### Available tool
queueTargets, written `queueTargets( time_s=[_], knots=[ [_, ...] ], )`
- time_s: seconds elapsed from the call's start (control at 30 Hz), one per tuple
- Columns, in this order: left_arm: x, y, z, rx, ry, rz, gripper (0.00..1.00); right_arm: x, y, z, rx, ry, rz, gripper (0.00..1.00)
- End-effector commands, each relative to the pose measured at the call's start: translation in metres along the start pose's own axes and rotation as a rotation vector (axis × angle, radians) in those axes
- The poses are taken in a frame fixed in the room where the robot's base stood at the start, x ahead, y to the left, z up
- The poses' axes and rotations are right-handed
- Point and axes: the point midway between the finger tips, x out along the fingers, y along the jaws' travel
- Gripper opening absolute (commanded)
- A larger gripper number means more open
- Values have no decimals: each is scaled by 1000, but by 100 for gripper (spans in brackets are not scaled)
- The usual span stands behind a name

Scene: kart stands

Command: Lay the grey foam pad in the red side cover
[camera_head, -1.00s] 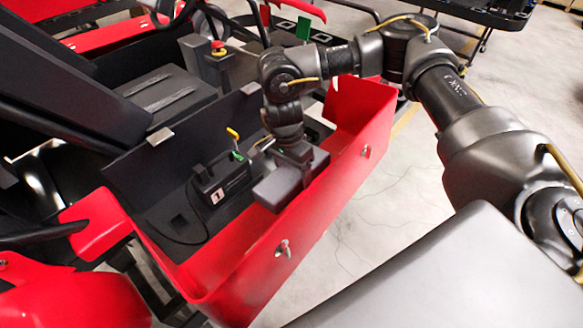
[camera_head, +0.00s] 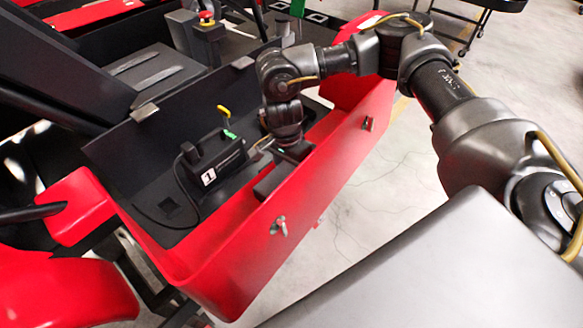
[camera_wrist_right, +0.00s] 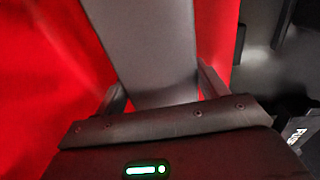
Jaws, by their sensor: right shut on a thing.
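The red side cover (camera_head: 330,172) runs along the kart's near side, an open trough with a tall outer wall. The grey foam pad (camera_head: 268,186) is down inside it, partly hidden behind the outer wall in the head view. My right gripper (camera_head: 293,153) reaches into the cover from above and is shut on the pad. In the right wrist view the grey pad (camera_wrist_right: 150,45) lies between the two fingers of the gripper (camera_wrist_right: 161,92), with red cover on both sides. Whether the pad touches the cover's floor is hidden. My left gripper is not in view.
A black box with a "1" label (camera_head: 210,160) and a yellow-handled lever (camera_head: 224,112) stand beside the pad on the inner side. Fasteners (camera_head: 279,226) sit on the outer wall. The floor right of the cover is clear.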

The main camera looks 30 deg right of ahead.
Motion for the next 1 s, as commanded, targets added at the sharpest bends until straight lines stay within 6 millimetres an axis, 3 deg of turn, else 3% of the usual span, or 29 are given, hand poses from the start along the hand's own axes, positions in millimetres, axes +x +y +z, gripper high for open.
queueTargets(
  time_s=[0.43,0.47,0.63,1.0],
  knots=[
    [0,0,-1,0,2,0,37,0,0,0,0,0,0,50],
    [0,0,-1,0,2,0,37,0,0,0,0,0,0,73],
    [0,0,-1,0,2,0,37,0,0,0,0,0,0,96],
    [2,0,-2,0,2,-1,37,-5,-1,0,0,0,-1,98]
  ],
)
